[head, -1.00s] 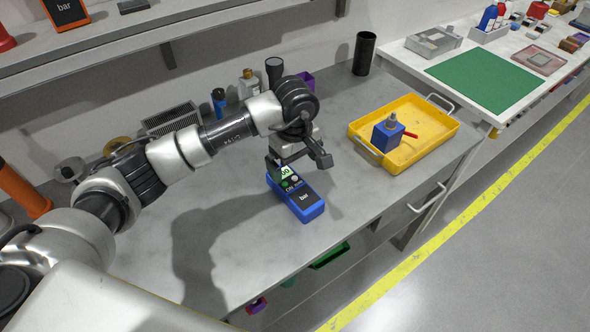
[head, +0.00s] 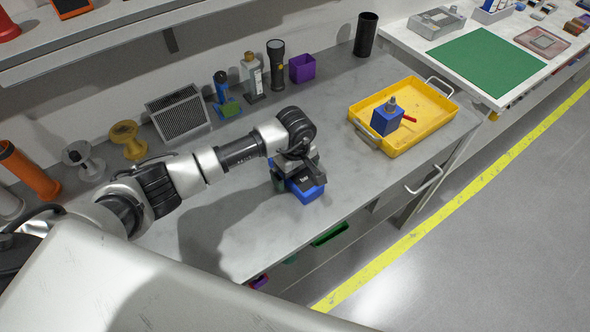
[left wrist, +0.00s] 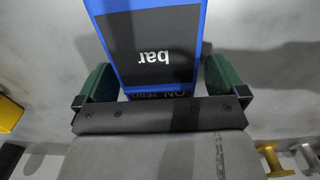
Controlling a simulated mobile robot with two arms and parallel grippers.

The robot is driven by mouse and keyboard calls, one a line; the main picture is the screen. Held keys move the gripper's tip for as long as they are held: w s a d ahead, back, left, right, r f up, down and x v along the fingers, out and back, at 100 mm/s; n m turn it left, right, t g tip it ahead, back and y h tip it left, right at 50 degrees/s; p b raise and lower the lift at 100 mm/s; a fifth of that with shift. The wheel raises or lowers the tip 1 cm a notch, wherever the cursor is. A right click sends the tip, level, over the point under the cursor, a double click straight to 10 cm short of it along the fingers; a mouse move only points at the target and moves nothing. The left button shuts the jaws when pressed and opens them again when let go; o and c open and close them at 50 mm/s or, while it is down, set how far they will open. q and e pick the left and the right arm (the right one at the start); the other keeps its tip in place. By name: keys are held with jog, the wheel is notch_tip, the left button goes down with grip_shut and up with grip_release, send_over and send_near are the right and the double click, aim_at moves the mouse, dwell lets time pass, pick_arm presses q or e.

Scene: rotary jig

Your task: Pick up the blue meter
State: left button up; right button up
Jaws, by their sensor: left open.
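The blue meter (head: 307,190) lies on the grey bench, its dark label reading "bar". In the head view my left gripper (head: 298,174) is right over it and hides its far part. In the left wrist view the meter (left wrist: 151,45) lies between the two green-padded fingers of my left gripper (left wrist: 150,88). The fingers are open, one on each side of the meter, with a gap on both sides. How high the fingertips are against the meter is hard to tell. My right gripper is not in view.
A yellow tray (head: 432,118) holding a blue block (head: 387,121) with a red handle stands to the right. Behind the arm stand a grey vented box (head: 179,113), bottles, a black flashlight (head: 276,65) and a purple bin (head: 302,68). The bench right of the meter is clear.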

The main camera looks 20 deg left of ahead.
pick_arm(q)
jog(key=shift+w+f, duration=0.1)
jog(key=c, duration=1.1)
jog(key=shift+r, duration=0.2)
